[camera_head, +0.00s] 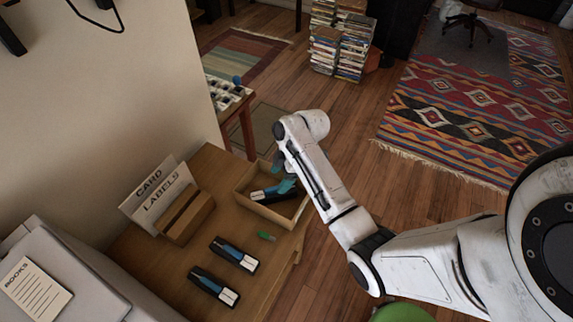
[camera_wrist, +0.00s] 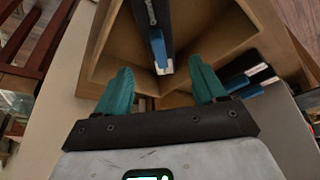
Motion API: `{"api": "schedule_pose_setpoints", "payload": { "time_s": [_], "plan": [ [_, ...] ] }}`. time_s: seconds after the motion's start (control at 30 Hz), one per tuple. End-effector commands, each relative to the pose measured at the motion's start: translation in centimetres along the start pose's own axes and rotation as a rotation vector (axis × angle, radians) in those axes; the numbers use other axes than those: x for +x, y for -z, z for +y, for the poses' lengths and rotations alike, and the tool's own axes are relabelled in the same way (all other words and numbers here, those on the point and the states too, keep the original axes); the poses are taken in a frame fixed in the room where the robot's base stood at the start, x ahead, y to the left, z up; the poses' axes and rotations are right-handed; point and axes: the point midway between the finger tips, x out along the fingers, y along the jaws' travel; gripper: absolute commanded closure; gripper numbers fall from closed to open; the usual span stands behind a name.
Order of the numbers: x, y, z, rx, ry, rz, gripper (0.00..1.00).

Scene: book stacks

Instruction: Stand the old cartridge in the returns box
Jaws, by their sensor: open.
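The returns box (camera_head: 243,198) is an open tan box at the far right corner of the wooden desk. A black cartridge with a blue band and a white end (camera_head: 265,194) is inside it, partly hidden by my gripper. In the wrist view this cartridge (camera_wrist: 157,45) points toward the gap between my fingers, near the box (camera_wrist: 112,68) corner. Whether it stands, leans or lies is unclear. My gripper (camera_head: 286,180) is over the box with teal fingers spread. In the wrist view the gripper (camera_wrist: 161,78) is open, with nothing clearly held between its fingertips.
Two similar cartridges (camera_head: 234,254) (camera_head: 213,287) lie on the desk (camera_head: 175,258). A small green item (camera_head: 266,236) lies near the box. A card-labels holder (camera_head: 186,216) stands to the left. A grey machine (camera_head: 72,275) fills the lower left corner.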

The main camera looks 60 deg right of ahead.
Motion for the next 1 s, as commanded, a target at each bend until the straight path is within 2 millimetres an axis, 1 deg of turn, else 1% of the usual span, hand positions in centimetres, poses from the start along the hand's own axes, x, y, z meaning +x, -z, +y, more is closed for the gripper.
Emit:
{"api": "schedule_pose_setpoints", "payload": {
  "time_s": [0.03,0.1,0.2,0.3,0.43,0.47,0.53,0.57,0.67,0.7,0.73,0.77,0.8,0.9,1.0],
  "plan": [
    [-1.1,0.0,0.1,-0.001,-0.004,0.001,0.30],
    [-2.4,0.0,0.1,0.000,-0.003,0.001,0.30],
    [-4.0,0.0,0.1,-0.001,-0.001,0.001,0.30],
    [-5.1,0.0,0.0,0.000,-0.001,0.001,0.30],
    [-5.7,0.2,-0.3,0.006,0.003,-0.001,0.30],
    [-5.5,0.4,-0.6,0.013,0.005,-0.003,0.30],
    [-4.8,1.2,-1.9,0.047,0.012,-0.011,0.30],
    [-4.3,1.6,-2.8,0.072,0.016,-0.018,0.30],
    [-2.5,3.2,-6.8,0.191,0.024,-0.054,0.30],
    [-1.9,3.7,-8.7,0.250,0.022,-0.075,0.30],
    [-1.5,3.9,-10.2,0.297,0.018,-0.093,0.30],
    [-1.3,4.0,-11.7,0.344,0.013,-0.111,0.30],
    [-1.1,4.0,-13.7,0.408,0.002,-0.137,0.30],
    [-1.4,3.3,-17.9,0.555,-0.042,-0.197,0.30],
    [-2.4,2.1,-20.8,0.677,-0.102,-0.246,0.30]
  ]
}}
